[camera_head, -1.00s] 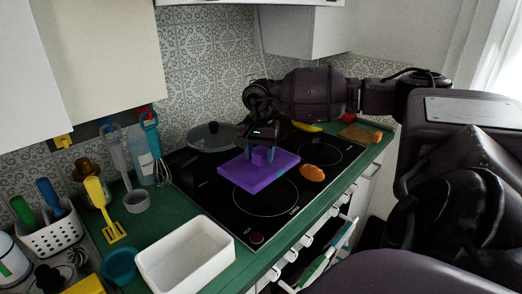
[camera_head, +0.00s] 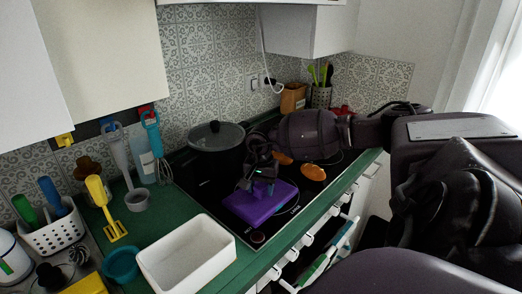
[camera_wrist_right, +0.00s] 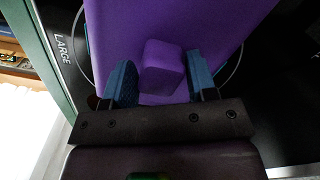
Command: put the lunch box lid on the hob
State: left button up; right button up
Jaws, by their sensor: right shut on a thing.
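The lunch box lid (camera_head: 262,206) is a flat purple slab with a block-shaped knob (camera_wrist_right: 162,68) on top. It lies roughly level at the front half of the black glass hob (camera_head: 204,190), low over or on the glass; I cannot tell if it touches. My right gripper (camera_head: 262,188) reaches down from above and is shut on the knob. In the right wrist view its blue fingers (camera_wrist_right: 161,80) are on either side of the knob, and the lid also shows there (camera_wrist_right: 185,25). My left gripper is not in view.
A lidded pot (camera_head: 217,145) stands at the hob's back left. An orange-brown item (camera_head: 313,172) lies right of the lid. A white tub (camera_head: 187,258) sits on the green counter left of the hob. An open drawer (camera_head: 318,262) is below the front edge.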

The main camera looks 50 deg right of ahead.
aim_at(261, 185)
jog(key=o, duration=1.2)
jog(key=shift+r, duration=0.1)
notch_tip(261, 185, up, 12)
dwell(0.3)
